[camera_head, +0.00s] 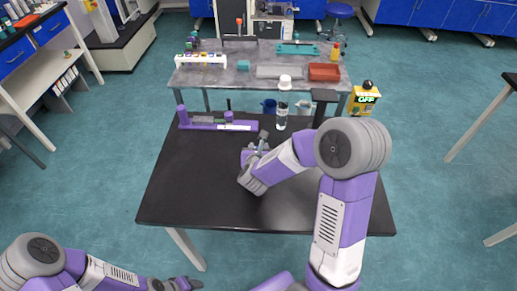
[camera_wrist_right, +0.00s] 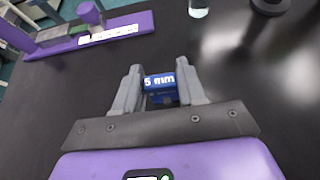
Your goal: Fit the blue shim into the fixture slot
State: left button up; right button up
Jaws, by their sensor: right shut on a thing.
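My right gripper (camera_head: 260,143) is over the middle of the black table. In the right wrist view its fingers (camera_wrist_right: 160,78) are shut on the blue shim (camera_wrist_right: 160,81), a small block marked "5 mm". The shim is hard to make out in the head view. The purple fixture (camera_head: 189,125) lies at the table's back left, apart from the shim, and shows at the upper left of the wrist view (camera_wrist_right: 62,47). It has upright parts and a white marked strip; I cannot make out the slot. My left gripper (camera_head: 186,284) is low at the bottom edge, away from the table, its fingers too small to judge.
A clear bottle (camera_head: 282,122) and a black stand (camera_head: 323,97) are at the table's back edge, behind and right of my right gripper. The front left of the black table (camera_head: 185,190) is clear. A grey bench (camera_head: 225,78) with racks and trays is behind.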

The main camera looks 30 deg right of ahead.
jog(key=o, duration=1.1)
jog(key=shift+f, duration=0.1)
jog(key=shift+c, duration=0.2)
